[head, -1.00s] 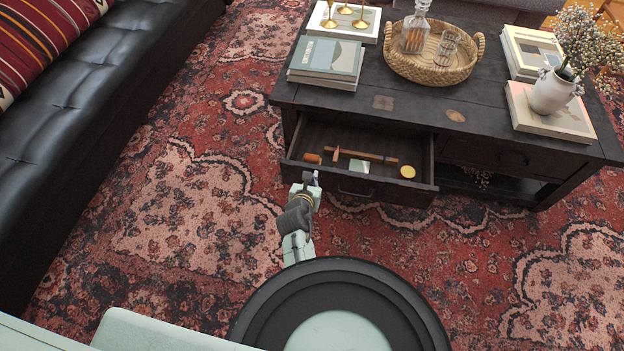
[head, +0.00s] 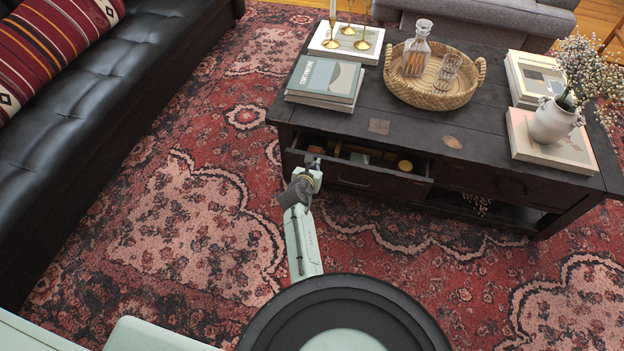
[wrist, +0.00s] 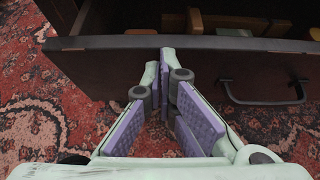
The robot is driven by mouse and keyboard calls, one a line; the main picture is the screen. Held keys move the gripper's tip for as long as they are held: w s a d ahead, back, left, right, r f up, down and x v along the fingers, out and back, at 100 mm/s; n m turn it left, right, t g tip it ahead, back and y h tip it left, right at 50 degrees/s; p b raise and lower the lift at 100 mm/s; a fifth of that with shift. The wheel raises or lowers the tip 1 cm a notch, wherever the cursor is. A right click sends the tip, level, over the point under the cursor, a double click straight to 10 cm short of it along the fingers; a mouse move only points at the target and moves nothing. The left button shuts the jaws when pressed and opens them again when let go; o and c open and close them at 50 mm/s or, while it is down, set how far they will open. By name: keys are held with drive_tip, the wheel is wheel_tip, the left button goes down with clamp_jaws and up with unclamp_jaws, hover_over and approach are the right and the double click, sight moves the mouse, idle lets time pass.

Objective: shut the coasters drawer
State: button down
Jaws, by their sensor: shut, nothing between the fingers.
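The coasters drawer (head: 378,181) is the left drawer of the dark wooden coffee table (head: 420,127). It stands partly open, with a wooden item and a round yellow-lidded item (head: 405,166) showing inside. In the wrist view the drawer front (wrist: 95,72) spans the picture, with its dark handle (wrist: 263,97) at the right. My gripper (head: 312,163) is at the left part of the drawer front. In the wrist view its fingers (wrist: 163,55) are together and empty, with the tips at the front's top edge, left of the handle. I cannot tell whether they touch it.
A black leather sofa (head: 90,110) stands at the left, with patterned rug (head: 190,200) free between it and the table. The tabletop holds books (head: 325,82), a wicker tray (head: 435,99) with a decanter, and a white vase (head: 552,122).

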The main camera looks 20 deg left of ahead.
drive_tip(key=w, duration=0.7)
drive_tip(key=shift+b, duration=0.35)
drive_tip(key=shift+w, duration=0.1)
